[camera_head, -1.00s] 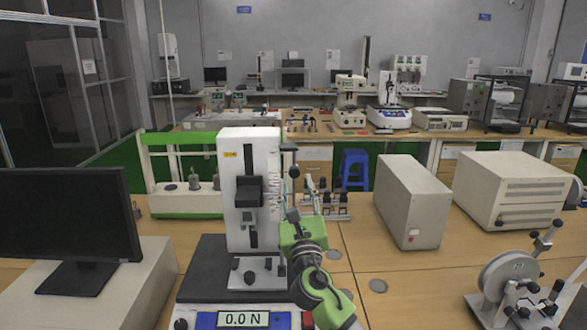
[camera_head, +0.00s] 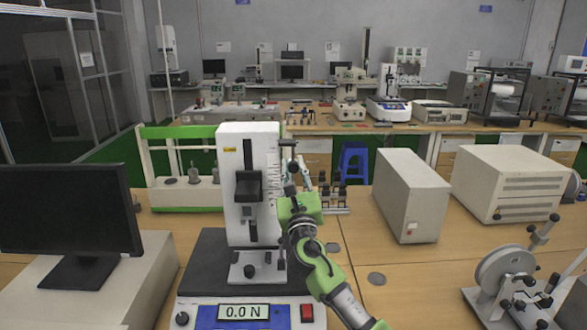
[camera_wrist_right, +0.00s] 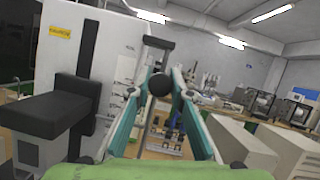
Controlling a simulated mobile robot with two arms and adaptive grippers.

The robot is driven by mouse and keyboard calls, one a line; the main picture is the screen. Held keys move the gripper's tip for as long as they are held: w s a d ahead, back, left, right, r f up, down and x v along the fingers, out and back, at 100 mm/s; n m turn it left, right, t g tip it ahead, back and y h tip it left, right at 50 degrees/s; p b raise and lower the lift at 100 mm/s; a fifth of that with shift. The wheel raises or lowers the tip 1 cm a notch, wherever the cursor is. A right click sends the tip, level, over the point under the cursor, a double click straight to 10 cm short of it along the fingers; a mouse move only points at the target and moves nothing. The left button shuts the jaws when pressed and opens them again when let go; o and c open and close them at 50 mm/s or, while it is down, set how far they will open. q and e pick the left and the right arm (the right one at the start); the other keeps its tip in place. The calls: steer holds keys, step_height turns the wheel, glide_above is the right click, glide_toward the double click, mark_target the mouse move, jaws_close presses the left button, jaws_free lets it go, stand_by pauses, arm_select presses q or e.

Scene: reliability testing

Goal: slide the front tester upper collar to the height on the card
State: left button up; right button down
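The front tester (camera_head: 235,170) is a white column on a dark base; its display reads 0.0 N. A scale with small marks runs down the column's right side. A black collar-like piece (camera_head: 288,142) sticks out near the top right; it also shows in the right wrist view (camera_wrist_right: 158,43). A round black knob (camera_wrist_right: 159,84) appears below it, between the fingertips in that view. My right gripper (camera_wrist_right: 167,75) is open, with teal fingers either side of the knob; I cannot tell whether they touch it. It also shows beside the column (camera_head: 301,170). My left gripper is out of view. I cannot make out the card.
A black carriage (camera_head: 248,186) juts from the column's front, left of my right gripper. A monitor (camera_head: 70,210) stands at left, a beige box (camera_head: 405,195) at right. A wheeled device (camera_head: 505,275) is at lower right.

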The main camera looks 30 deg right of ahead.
step_height(320, 180, down, 3)
steer(key=shift+f+b, duration=0.1)
steer(key=shift+b, duration=0.95)
steer(key=c, duration=1.8)
jaws_free()
steer(key=v, duration=1.2)
